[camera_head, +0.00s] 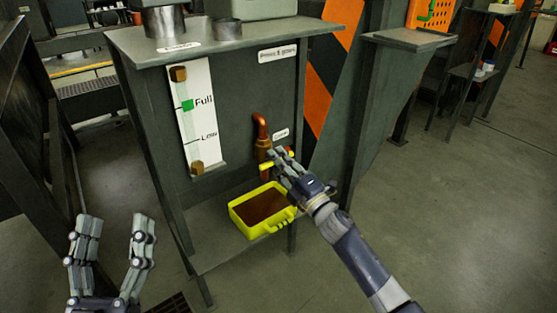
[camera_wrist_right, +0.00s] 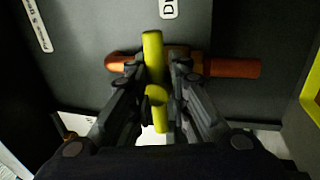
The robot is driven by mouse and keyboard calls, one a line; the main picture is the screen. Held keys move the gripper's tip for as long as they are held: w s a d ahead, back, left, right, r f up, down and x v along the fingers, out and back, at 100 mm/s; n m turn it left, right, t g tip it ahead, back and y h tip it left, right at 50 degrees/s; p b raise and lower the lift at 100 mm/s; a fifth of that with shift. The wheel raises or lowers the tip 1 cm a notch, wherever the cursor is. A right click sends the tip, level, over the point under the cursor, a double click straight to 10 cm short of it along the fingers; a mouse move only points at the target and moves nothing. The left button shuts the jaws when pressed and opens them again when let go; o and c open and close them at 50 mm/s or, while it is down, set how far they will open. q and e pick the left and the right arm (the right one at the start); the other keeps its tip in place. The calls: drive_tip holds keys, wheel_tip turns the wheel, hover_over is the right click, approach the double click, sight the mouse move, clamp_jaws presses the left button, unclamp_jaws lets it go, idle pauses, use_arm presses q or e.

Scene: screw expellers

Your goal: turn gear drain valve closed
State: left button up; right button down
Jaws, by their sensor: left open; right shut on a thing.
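The drain valve (camera_head: 263,149) sits on a copper pipe on the dark front panel of the machine, beside a small white label. Its yellow handle (camera_wrist_right: 152,48) lies between the fingers of my right gripper (camera_head: 280,159), which is shut on it. In the right wrist view the handle lies crosswise to the copper pipe (camera_wrist_right: 232,67). The gripper's fingers partly cover the valve body. My left gripper (camera_head: 114,222) is open and empty at the lower left, away from the valve.
A yellow tray (camera_head: 242,216) with brown liquid stands on the ledge below the valve. A white level gauge (camera_head: 207,143) marked Full and Low is left of the valve. A metal post with orange and black stripes (camera_head: 333,60) stands to the right. Floor at the far right is clear.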

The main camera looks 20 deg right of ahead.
drive_tip(key=shift+r, duration=0.3)
drive_tip(key=c, duration=1.6)
unclamp_jaws()
drive_tip(key=shift+f, duration=0.15)
drive_tip(key=v, duration=1.2)
